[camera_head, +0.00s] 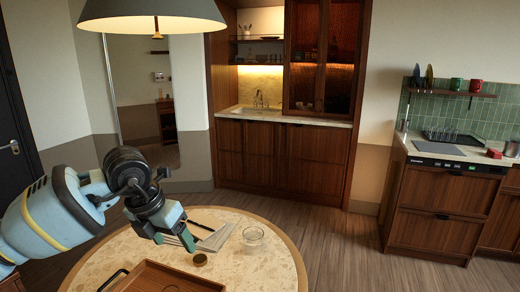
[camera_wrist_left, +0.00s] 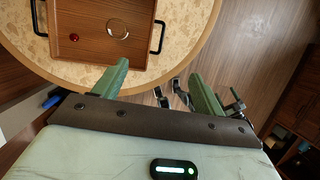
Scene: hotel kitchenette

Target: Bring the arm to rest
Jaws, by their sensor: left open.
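My left gripper (camera_head: 176,240) hangs over the round stone-topped table (camera_head: 135,245) in the head view, its fingers pointing down and to the right. The left wrist view shows its two green fingers spread apart with nothing between them (camera_wrist_left: 158,88). The gripper looks empty, and its fingertips are near a pad or sheet on the table. How far the tips are above the tabletop is hard to tell. My right gripper is not seen in either view.
A wooden tray (camera_head: 165,278) stands at the table's near side; the wrist view shows a small red item (camera_wrist_left: 74,37) in it. A clear glass (camera_head: 253,234), a small round brown item (camera_head: 200,259) and a pale pad (camera_head: 216,238) are near my gripper. A lamp (camera_head: 152,14) hangs above.

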